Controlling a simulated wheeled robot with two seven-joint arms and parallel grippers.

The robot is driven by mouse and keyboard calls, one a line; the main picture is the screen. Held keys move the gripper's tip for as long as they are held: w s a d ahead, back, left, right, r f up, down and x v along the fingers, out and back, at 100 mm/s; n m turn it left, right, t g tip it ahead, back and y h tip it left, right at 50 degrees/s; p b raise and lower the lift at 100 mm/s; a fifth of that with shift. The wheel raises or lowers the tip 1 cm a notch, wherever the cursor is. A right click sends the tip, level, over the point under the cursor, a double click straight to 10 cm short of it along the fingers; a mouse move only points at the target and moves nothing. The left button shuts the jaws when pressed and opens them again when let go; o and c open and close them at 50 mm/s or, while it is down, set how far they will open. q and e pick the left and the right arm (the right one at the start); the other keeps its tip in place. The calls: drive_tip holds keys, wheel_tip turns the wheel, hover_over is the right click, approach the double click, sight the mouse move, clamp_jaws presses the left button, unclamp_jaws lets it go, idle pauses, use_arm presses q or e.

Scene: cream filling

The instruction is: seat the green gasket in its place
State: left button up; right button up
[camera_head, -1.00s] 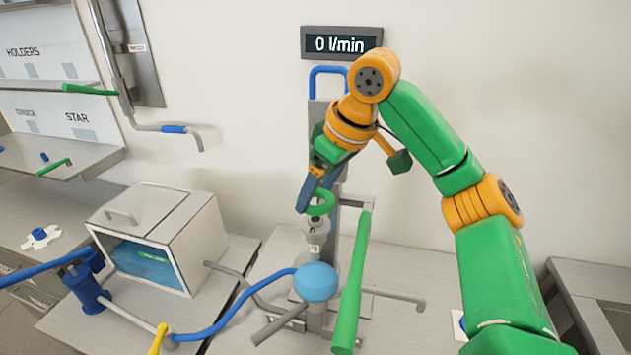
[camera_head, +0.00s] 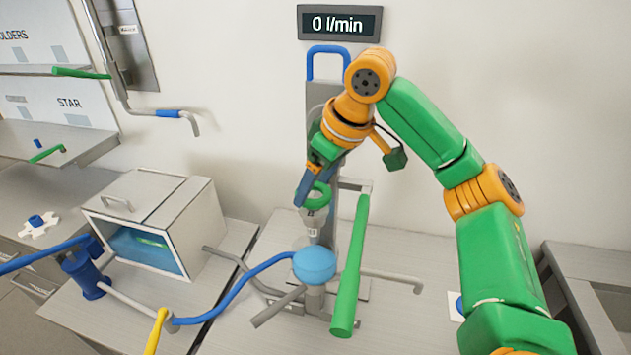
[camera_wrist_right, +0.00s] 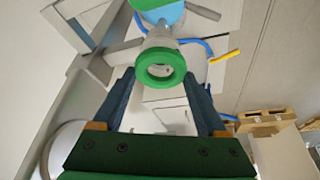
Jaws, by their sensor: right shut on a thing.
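My right gripper (camera_head: 310,192) is shut on the green gasket (camera_head: 318,197), a thick ring. It holds the gasket at the upper end of a pale grey nozzle piece (camera_head: 313,222) on the upright stand. In the right wrist view the gasket (camera_wrist_right: 160,67) lies between the two blue fingertips (camera_wrist_right: 160,75), over the grey cone (camera_wrist_right: 157,38). I cannot tell whether the gasket touches the cone. A light-blue rounded part (camera_head: 314,265) sits below the nozzle piece. My left gripper is not in view.
A green-handled lever (camera_head: 350,275) stands just right of the nozzle. A glass-fronted box (camera_head: 150,225) stands left. A display (camera_head: 339,22) reads 0 l/min. The table at right is mostly clear.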

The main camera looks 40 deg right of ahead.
drive_tip(key=shift+f, duration=0.25)
drive_tip(key=shift+f, duration=0.25)
drive_tip(key=shift+f, duration=0.55)
idle(1.8)
drive_tip(key=o, duration=1.2)
drive_tip(key=shift+o, duration=0.2)
drive_tip(key=shift+r, duration=3.55)
drive_tip(key=shift+f, duration=0.1)
